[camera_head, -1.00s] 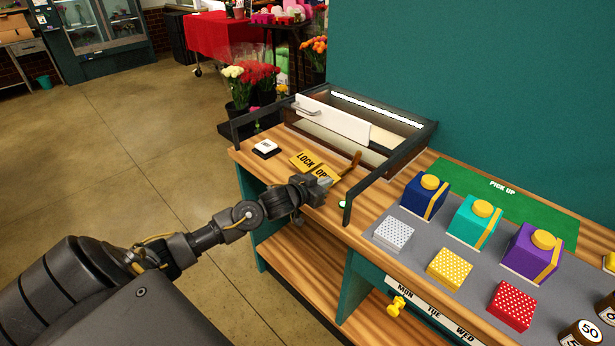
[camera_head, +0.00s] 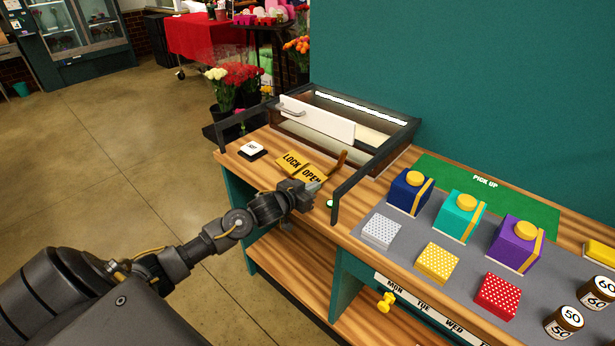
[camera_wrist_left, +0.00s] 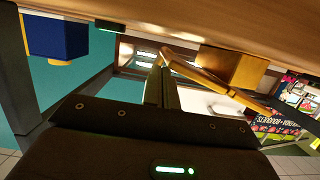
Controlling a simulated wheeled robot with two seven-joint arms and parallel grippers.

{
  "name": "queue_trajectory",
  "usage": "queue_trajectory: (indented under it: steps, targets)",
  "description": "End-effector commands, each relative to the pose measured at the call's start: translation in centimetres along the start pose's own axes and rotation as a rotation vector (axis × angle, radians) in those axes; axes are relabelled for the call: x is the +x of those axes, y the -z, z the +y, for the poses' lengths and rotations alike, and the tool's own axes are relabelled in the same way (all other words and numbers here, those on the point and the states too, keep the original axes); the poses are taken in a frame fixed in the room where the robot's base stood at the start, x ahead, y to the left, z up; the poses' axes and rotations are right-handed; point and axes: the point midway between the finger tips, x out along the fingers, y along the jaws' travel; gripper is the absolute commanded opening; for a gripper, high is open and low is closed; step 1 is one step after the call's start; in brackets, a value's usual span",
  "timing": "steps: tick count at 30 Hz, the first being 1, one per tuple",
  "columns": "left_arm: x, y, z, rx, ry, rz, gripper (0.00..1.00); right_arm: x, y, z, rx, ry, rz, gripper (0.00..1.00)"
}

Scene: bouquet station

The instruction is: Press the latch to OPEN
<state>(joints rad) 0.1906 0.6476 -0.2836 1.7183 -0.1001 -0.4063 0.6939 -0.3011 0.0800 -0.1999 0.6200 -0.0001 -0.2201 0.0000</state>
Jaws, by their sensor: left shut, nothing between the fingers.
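The latch is a yellow plate (camera_head: 302,168) reading LOCK on its left half and OPEN on its right half. A brown lever (camera_head: 338,163) stands tilted at the plate's right end, on the OPEN side. My left gripper (camera_head: 315,187) is shut and empty, just in front of the OPEN half. Whether it touches the plate is unclear in the head view. In the left wrist view, which is upside down, the shut fingers (camera_wrist_left: 162,85) show beside the long golden-brown lever (camera_wrist_left: 215,82) and the yellow plate (camera_wrist_left: 232,66), with no clear grip on either. My right gripper is not in view.
A white button (camera_head: 252,149) sits left of the latch. A glass-topped case with a white handled panel (camera_head: 315,120) lies behind, with dark rails (camera_head: 357,188) at its sides. Gift boxes (camera_head: 408,190) stand on a grey mat to the right. Open floor lies left.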

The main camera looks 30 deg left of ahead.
Motion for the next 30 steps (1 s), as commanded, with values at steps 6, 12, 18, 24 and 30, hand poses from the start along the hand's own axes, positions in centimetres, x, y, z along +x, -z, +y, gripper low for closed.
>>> queue_trajectory:
  steps: [6,12,18,24,30]
  targets:
    - [-0.4,2.1,0.4,0.000,-0.002,0.000,0.00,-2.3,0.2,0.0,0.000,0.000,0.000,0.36]
    - [-1.5,3.8,1.3,0.002,-0.007,-0.002,0.00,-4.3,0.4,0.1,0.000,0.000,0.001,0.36]
    - [-6.1,3.4,1.6,0.004,-0.008,-0.001,0.00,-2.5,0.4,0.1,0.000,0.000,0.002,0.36]
    - [-9.3,3.5,1.7,0.003,-0.006,-0.001,0.00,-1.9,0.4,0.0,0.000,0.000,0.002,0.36]
    - [-10.6,3.7,1.8,0.002,-0.006,0.001,0.00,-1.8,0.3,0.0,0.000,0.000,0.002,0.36]
